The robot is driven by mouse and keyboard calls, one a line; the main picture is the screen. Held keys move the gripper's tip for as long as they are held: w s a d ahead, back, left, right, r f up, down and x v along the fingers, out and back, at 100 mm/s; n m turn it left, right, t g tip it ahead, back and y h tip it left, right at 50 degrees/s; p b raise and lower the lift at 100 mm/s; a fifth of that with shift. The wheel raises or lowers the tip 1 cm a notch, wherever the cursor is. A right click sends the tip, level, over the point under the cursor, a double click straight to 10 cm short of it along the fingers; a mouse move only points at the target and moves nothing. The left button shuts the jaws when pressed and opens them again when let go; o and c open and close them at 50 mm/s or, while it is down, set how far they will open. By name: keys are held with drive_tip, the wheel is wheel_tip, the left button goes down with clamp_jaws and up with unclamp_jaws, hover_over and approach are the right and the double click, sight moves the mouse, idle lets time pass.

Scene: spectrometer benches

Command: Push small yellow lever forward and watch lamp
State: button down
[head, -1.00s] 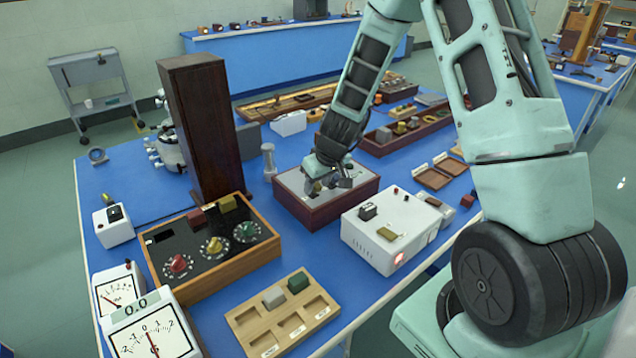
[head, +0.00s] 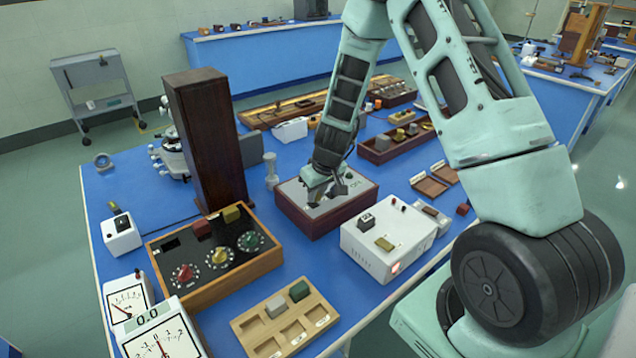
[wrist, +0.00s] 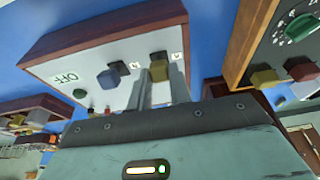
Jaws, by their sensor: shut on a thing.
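A wooden box with a light grey top panel (head: 296,190) stands mid-bench; its top also shows in the wrist view (wrist: 100,70). The small yellow lever (wrist: 158,71) rises from a dark slot in this panel. My gripper (wrist: 161,80) is shut on it, one finger on each side; in the head view my gripper (head: 320,195) is down at the panel and hides the lever. A blue lever (wrist: 109,79) stands beside it on the panel, with a green part (wrist: 80,94) near an OFF label. A reddish lamp (head: 395,268) glows on the front of the white box.
The white box (head: 375,255) stands close to the right of the panel box. A dark wooden column (head: 205,135) and a dial box with coloured knobs (head: 268,262) stand to the left. A wooden tray (head: 325,340) lies in front. Bare blue bench shows between them.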

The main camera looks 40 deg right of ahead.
drive_tip(key=shift+w+r+g+p, duration=0.45)
drive_tip(key=shift+g+p, duration=0.35)
drive_tip(key=shift+p, duration=2.15)
drive_tip(key=w+g+p, duration=0.1)
drive_tip(key=g+p, duration=0.1)
drive_tip(key=p, duration=0.1)
drive_tip(key=shift+w+f, duration=0.15)
drive_tip(key=shift+f, duration=0.05)
drive_tip(key=shift+w+f+g+b, duration=0.35)
drive_tip(key=shift+w+g+b, duration=0.2)
drive_tip(key=shift+g, duration=0.25)
drive_tip(key=shift+w+f+g+b, duration=0.2)
drive_tip(key=shift+w+g+b, duration=0.15)
drive_tip(key=shift+g+b, duration=0.5)
drive_tip(key=shift+w+g+b, duration=0.35)
drive_tip(key=shift+g+b, duration=0.2)
drive_tip(key=shift+b, duration=0.55)
drive_tip(key=shift+w+g+b, duration=0.1)
drive_tip(key=shift+g+b, duration=0.2)
drive_tip(key=shift+b, duration=0.05)
